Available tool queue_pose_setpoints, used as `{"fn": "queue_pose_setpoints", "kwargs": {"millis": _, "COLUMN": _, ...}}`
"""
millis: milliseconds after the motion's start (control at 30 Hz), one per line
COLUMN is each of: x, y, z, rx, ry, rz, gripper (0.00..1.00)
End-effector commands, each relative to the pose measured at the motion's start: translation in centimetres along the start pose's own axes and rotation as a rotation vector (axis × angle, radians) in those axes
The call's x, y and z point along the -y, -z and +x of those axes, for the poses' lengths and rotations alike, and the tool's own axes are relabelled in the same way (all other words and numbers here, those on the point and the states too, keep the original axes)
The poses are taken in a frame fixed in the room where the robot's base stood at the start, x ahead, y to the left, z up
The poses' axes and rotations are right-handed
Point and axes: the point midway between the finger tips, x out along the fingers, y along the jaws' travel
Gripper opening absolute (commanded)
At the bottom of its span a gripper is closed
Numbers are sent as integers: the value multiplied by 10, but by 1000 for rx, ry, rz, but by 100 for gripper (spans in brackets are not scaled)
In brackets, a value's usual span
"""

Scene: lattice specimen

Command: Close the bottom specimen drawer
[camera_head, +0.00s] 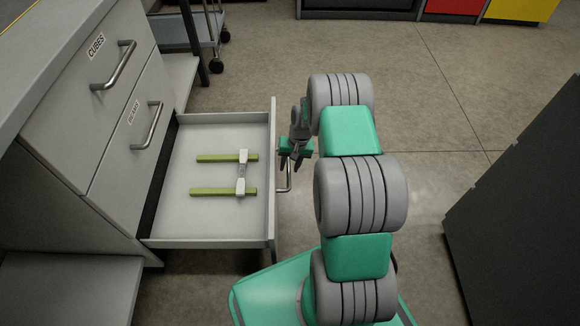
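The bottom drawer (200,222) is pulled out from the grey cabinet, with its inside open to view. Its front panel (272,175) stands on the right side of the drawer. A metal bar handle (288,180) sticks out from the outer face of that panel. My gripper (291,163) is just outside the front panel, at the far end of the handle. The fingers look dark and small and are partly hidden, so I cannot tell how far apart they are or whether they touch the handle.
A green-barred object with white connectors (241,178) lies in the drawer. Two closed drawer fronts, one labelled CUBES (96,46), are at left. A wheeled cart (215,40) stands behind. A dark cabinet (525,200) stands at right, with free floor between.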

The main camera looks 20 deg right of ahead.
Motion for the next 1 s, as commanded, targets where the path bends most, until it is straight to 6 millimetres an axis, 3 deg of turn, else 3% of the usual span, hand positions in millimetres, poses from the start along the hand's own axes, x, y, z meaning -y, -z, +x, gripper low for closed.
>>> {"fn": "queue_pose_setpoints", "kwargs": {"millis": 133, "x": 0, "y": 0, "z": -1, "rx": 0, "ry": 0, "rz": 0, "gripper": 36}}
{"fn": "queue_pose_setpoints", "kwargs": {"millis": 567, "x": 0, "y": 0, "z": -1, "rx": 0, "ry": 0, "rz": 0, "gripper": 1}}
{"fn": "queue_pose_setpoints", "kwargs": {"millis": 1000, "x": 0, "y": 0, "z": -1, "rx": 0, "ry": 0, "rz": 0, "gripper": 0}}
